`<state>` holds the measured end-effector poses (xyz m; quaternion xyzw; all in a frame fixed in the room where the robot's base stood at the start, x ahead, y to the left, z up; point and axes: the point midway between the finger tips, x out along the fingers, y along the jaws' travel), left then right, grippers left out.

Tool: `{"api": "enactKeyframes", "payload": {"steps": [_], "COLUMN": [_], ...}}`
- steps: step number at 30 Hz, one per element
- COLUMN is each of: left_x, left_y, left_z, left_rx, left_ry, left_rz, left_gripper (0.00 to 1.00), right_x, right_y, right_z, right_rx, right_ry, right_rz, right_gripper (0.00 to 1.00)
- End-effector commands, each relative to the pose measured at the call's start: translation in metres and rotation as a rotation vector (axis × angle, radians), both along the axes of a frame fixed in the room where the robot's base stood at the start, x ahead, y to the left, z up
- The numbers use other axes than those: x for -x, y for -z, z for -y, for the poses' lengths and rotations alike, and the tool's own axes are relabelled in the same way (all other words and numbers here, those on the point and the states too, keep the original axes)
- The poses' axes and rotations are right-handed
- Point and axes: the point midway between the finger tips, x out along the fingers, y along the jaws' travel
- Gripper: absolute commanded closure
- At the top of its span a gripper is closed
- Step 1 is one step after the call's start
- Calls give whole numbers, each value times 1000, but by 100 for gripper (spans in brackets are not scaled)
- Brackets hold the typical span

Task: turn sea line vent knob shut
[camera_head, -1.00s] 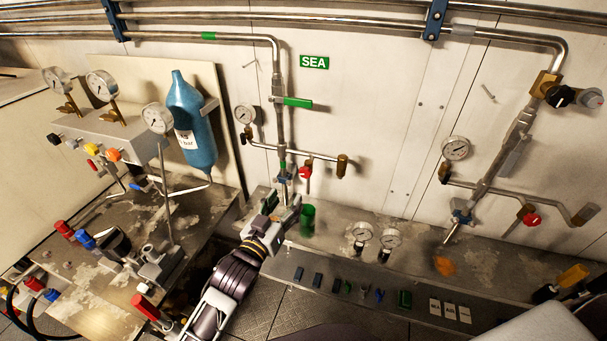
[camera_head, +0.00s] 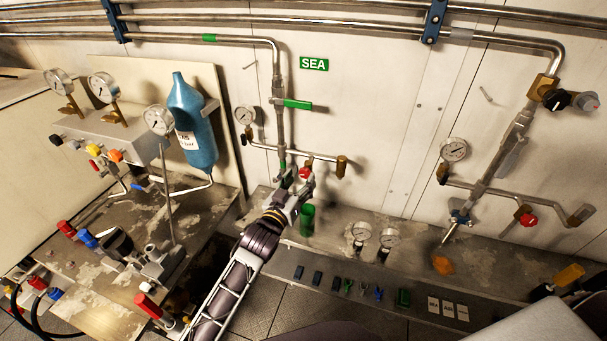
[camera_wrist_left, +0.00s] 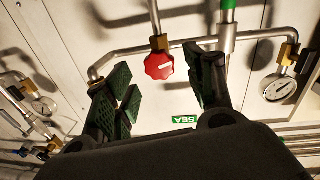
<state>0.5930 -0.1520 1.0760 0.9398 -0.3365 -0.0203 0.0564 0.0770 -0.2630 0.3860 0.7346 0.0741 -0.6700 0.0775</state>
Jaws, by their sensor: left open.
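The red sea line vent knob (camera_head: 305,173) sits on the short branch pipe below the green SEA sign (camera_head: 314,63). In the left wrist view the red knob (camera_wrist_left: 159,66) is a scalloped disc under a brass fitting. My left gripper (camera_head: 298,188) is just below the knob in the head view, its tips close to it and partly overlapping the pipe end. In the left wrist view my open left gripper (camera_wrist_left: 165,88) has its dark ribbed fingers on either side of the knob's line, with nothing between them. Contact with the knob does not show. My right gripper is not in view.
A green-handled valve (camera_head: 297,103) and a gauge (camera_head: 245,115) are on the same sea line. A green cup (camera_head: 307,219) stands on the ledge just right of my gripper. A second line with another red knob (camera_head: 528,220) is at the right.

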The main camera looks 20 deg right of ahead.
Motion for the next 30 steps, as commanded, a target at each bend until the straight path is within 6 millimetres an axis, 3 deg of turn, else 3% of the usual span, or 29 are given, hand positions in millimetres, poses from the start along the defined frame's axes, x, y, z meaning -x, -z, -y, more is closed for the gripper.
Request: {"api": "enactKeyframes", "payload": {"steps": [12, 25, 30], "left_x": [-23, -26, -26], "left_y": [-1, 0, 0], "left_z": [19, 22, 22], "left_rx": [-1, 0, 0], "left_ry": [0, 0, 0], "left_rz": [1, 0, 0], "left_gripper": [46, 46, 65], "right_x": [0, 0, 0], "right_y": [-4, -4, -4], "right_z": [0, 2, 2], "right_rx": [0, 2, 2], "right_ry": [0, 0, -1], "right_rz": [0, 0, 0], "right_gripper": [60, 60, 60]}}
